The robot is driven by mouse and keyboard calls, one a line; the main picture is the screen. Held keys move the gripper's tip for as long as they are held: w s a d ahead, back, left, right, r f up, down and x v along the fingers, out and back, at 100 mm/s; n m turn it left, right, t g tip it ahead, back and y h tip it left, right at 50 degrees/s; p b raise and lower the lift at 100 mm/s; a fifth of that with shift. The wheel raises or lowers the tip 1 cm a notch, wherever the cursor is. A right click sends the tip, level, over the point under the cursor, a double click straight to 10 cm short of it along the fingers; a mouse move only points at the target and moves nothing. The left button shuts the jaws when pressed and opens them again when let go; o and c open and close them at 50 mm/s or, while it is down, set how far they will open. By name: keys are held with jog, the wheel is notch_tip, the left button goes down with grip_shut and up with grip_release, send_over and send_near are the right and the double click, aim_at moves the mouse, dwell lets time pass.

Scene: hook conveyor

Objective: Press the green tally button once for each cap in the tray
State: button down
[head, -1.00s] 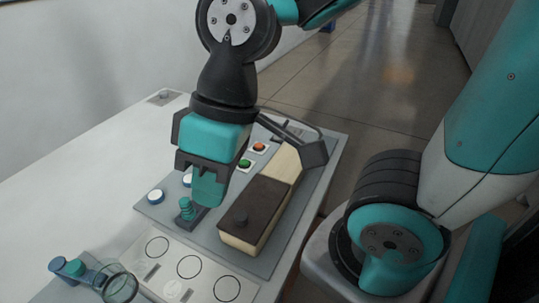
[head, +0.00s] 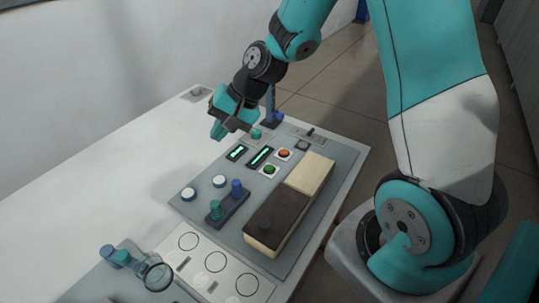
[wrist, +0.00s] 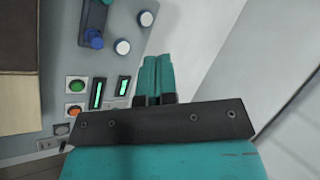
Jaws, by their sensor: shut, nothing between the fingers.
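The green button (head: 269,170) sits in a white square plate on the grey panel; the wrist view also shows it (wrist: 77,85), left of my fingers. My gripper (head: 216,131) is shut and empty, raised above the table near the panel's far left edge, apart from the button. Its teal fingertips show together in the wrist view (wrist: 157,60). A long box (head: 265,242) with a dark sliding-looking lid and a pale wooden far part lies on the panel. I see no open tray with caps; whether this box is the tray, I cannot tell.
An orange button (head: 284,154) is just beyond the green one. Two lit green displays (head: 260,157) lie beside them. A dark holder (head: 233,206) bears a teal and a blue peg. Two white round buttons (head: 188,194), a board with circles (head: 180,262) and a glass ring (head: 158,277) are nearer. Left table is clear.

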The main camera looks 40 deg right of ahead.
jog(key=w+d+f+m+t+p, duration=0.2)
jog(key=w+d+f+m+p, duration=0.3)
jog(key=d, duration=0.3)
jog(key=m+t+h+p, duration=0.2)
jog(key=m+t+p, duration=0.1)
jog(key=m, duration=0.7)
send_over(269, 169)
notch_tip(269, 169, down, 9)
jog(key=shift+d+f+b, duration=0.1)
jog(key=shift+f+b, duration=0.15)
jog(key=shift+b, duration=0.05)
notch_tip(269, 169, down, 9)
jog(key=b, duration=0.6)
jog(key=shift+r, duration=0.1)
jog(key=shift+b, duration=0.3)
jog(key=shift+f+b, duration=0.35)
jog(key=shift+f, duration=0.05)
jog(key=shift+f, duration=0.15)
